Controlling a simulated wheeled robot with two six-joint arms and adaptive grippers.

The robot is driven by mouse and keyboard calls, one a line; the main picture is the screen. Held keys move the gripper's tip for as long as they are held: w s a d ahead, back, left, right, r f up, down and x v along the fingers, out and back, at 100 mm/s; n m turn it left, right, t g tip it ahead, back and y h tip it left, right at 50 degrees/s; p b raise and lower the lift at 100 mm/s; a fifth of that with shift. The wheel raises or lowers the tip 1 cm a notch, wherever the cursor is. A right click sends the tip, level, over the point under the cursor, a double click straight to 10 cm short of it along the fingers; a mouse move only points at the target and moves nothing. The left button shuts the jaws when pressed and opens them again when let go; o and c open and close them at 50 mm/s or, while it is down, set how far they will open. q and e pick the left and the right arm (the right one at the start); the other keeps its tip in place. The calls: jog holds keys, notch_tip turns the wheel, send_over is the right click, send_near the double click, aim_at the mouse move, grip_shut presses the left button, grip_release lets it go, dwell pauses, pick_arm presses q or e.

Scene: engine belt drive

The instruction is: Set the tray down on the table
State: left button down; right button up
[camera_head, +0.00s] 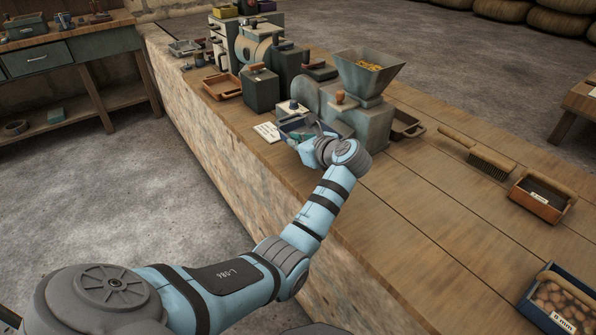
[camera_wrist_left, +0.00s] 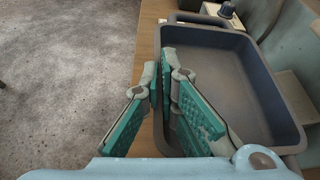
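A dark blue-grey tray (camera_head: 293,124) is at the front of the grinder with the hopper, near the table's edge. In the left wrist view the empty tray (camera_wrist_left: 235,85) fills the right side, and its left wall runs between my finger pads. My left gripper (camera_wrist_left: 162,72) has one finger outside that wall and one inside, closed in on it. In the head view the left gripper (camera_head: 308,143) is mostly hidden by its own wrist. I cannot tell whether the tray's underside touches the wooden table (camera_head: 400,210). My right gripper is not in view.
The grinder (camera_head: 372,118) stands close behind the tray. A white card (camera_head: 267,132) lies to the left, and a dark green box (camera_head: 261,90) stands beyond it. A brush (camera_head: 490,162) and labelled boxes (camera_head: 541,198) lie to the right. The table's front middle is clear.

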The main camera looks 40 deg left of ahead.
aim_at(296, 174)
pick_arm(q)
jog(key=shift+f, duration=0.7)
notch_tip(296, 174, down, 5)
jog(key=b, duration=0.2)
jog(key=shift+d+b, duration=0.1)
jog(key=shift+b, duration=0.2)
jog(key=shift+f, duration=0.3)
jog(key=shift+r, duration=0.1)
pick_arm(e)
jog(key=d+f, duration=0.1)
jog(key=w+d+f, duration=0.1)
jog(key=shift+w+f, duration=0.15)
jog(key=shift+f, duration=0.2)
pick_arm(q)
jog(key=c, duration=1.8)
grip_release()
